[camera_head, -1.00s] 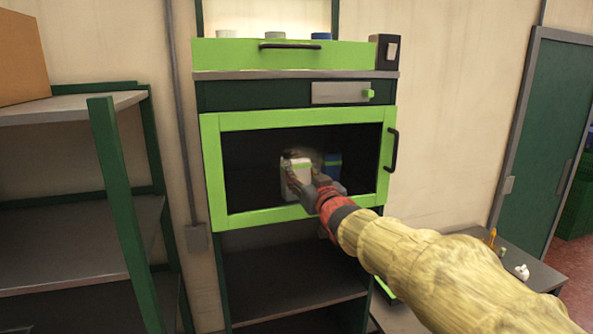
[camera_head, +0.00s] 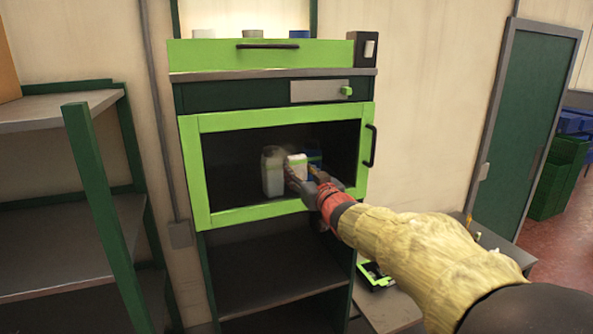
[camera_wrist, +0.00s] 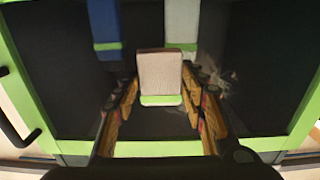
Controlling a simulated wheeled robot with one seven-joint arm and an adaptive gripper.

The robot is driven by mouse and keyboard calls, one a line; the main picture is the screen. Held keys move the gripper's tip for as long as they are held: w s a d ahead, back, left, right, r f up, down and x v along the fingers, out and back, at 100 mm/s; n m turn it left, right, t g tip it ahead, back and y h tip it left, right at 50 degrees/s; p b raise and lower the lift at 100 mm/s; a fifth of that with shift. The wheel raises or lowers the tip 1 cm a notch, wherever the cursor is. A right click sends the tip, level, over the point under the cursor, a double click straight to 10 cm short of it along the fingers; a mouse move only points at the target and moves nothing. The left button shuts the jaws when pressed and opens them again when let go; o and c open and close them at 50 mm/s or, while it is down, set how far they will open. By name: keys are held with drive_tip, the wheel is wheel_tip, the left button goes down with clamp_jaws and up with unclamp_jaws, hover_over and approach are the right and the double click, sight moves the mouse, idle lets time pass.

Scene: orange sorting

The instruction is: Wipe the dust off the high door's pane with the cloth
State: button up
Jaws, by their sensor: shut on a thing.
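The high door (camera_head: 190,160) has a light green frame around a dark pane (camera_head: 232,165) and a black handle at its right; it looks shut. My gripper (camera_head: 303,175) is shut on the cloth (camera_head: 297,162), a pale pad with a green edge, held at the pane right of its middle. In the wrist view the cloth (camera_wrist: 160,75) sits between both fingers; whether it touches the glass is unclear. A greyish dust smudge (camera_wrist: 220,82) shows on the pane (camera_wrist: 265,80) to the right of the cloth there. The cloth and fingers hide part of the pane.
Behind the pane stand a white container (camera_head: 272,172) and a blue one (camera_head: 316,160), with green bands. A dark green shelf rack (camera_head: 95,170) stands close at the left. A green drawer front (camera_head: 220,55) is above the door, and open shelves (camera_head: 270,275) are below.

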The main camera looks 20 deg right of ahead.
sight(268, 165)
drive_tip(key=shift+d+r+p, duration=0.55)
drive_tip(key=shift+d+p, duration=0.2)
drive_tip(key=shift+p, duration=0.1)
drive_tip(key=shift+d+r+p, duration=0.55)
drive_tip(key=shift+d+p, duration=0.2)
drive_tip(key=shift+p, duration=0.05)
drive_tip(key=shift+a+f+b, duration=0.2)
drive_tip(key=shift+a+b, duration=0.3)
drive_tip(key=shift+a+r+b, duration=0.1)
drive_tip(key=shift+a+b, duration=0.9)
drive_tip(key=shift+a, duration=0.4)
drive_tip(key=shift+a+b, duration=3.6)
drive_tip(key=shift+b, duration=0.45)
drive_tip(key=shift+a+b, duration=0.1)
drive_tip(key=shift+b, duration=0.25)
